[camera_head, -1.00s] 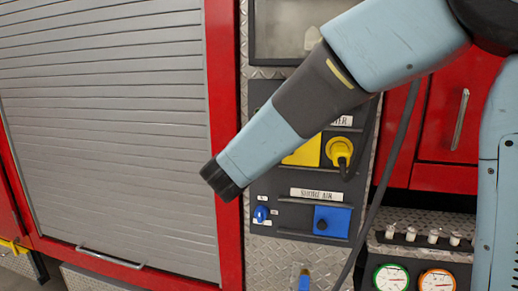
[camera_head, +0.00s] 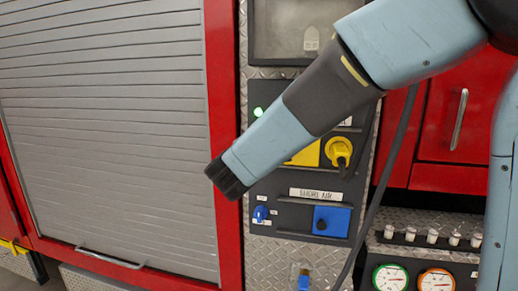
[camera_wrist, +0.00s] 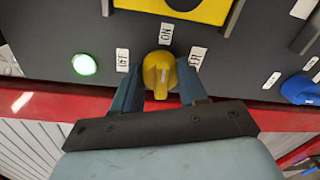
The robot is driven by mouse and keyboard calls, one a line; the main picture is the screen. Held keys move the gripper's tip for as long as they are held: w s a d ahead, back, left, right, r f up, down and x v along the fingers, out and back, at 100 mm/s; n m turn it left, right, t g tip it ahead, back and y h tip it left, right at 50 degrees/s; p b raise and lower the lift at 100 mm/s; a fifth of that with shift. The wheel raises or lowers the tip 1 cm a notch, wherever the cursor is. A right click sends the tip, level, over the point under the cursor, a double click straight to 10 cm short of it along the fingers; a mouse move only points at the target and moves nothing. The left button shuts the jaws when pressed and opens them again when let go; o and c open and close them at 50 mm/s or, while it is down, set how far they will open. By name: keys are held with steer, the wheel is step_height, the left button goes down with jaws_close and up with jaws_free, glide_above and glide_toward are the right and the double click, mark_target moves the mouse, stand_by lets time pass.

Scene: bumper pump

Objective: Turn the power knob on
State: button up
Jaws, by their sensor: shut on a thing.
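The yellow power knob (camera_wrist: 158,66) sits on the dark panel in the wrist view, among small white labels, with an ON label (camera_wrist: 166,33) just above it. My gripper (camera_wrist: 161,83) has one finger on each side of the knob and is shut on it. A round green light (camera_wrist: 84,65) glows to the left of the knob, and it also shows in the head view (camera_head: 257,112). In the head view my arm hides the knob and my gripper. I cannot tell exactly which label the knob points to.
A yellow plug with a cable (camera_head: 339,150) and a blue SHORE AIR cover (camera_head: 331,221) are on the same panel. A small blue knob (camera_head: 260,214) sits lower left. A grey roller shutter (camera_head: 105,130) stands left, and gauges (camera_head: 436,279) are at lower right.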

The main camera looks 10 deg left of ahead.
steer(key=shift+d+f+m, duration=0.15)
steer(key=shift+f+m, duration=0.15)
steer(key=shift+m, duration=0.3)
steer(key=o, duration=1.1)
steer(key=shift+r, duration=0.2)
steer(key=shift+c, duration=0.2)
steer(key=s+a, duration=0.2)
steer(key=s, duration=1.1)
steer(key=shift+s+r, duration=0.3)
steer(key=shift+r, duration=0.05)
